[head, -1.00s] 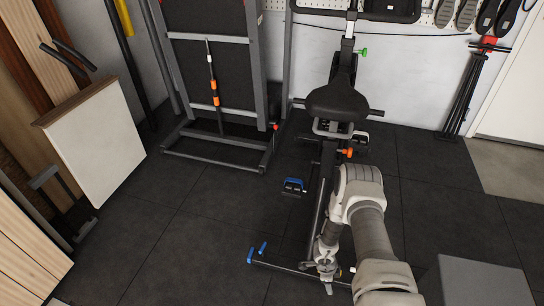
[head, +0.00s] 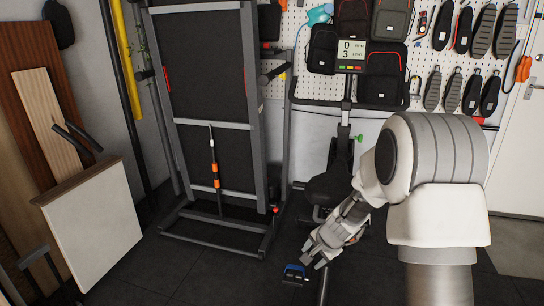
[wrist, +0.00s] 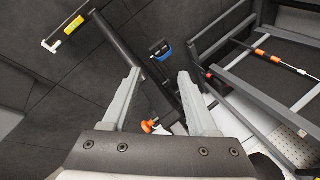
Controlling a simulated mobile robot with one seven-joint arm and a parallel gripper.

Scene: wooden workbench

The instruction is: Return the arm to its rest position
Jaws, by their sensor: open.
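My gripper (head: 318,258) is in the head view at the lower middle, in front of the exercise bike (head: 330,187). It points down and to the left, just above a blue-edged pedal (head: 294,274). In the wrist view my gripper (wrist: 157,88) shows two grey fingers spread apart with nothing between them but the view of the bike's frame below. The arm is raised and bent, with its large pale joint at the right of the head view. It hides part of the bike and the wall behind.
A folded treadmill (head: 210,100) stands left of the bike. A white-faced board (head: 95,222) leans at the far left. A pegboard (head: 300,40) holds bags and shoes. In the wrist view the bike's dark foot bar (wrist: 75,22) lies upper left. Dark floor (head: 190,275) is open at lower left.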

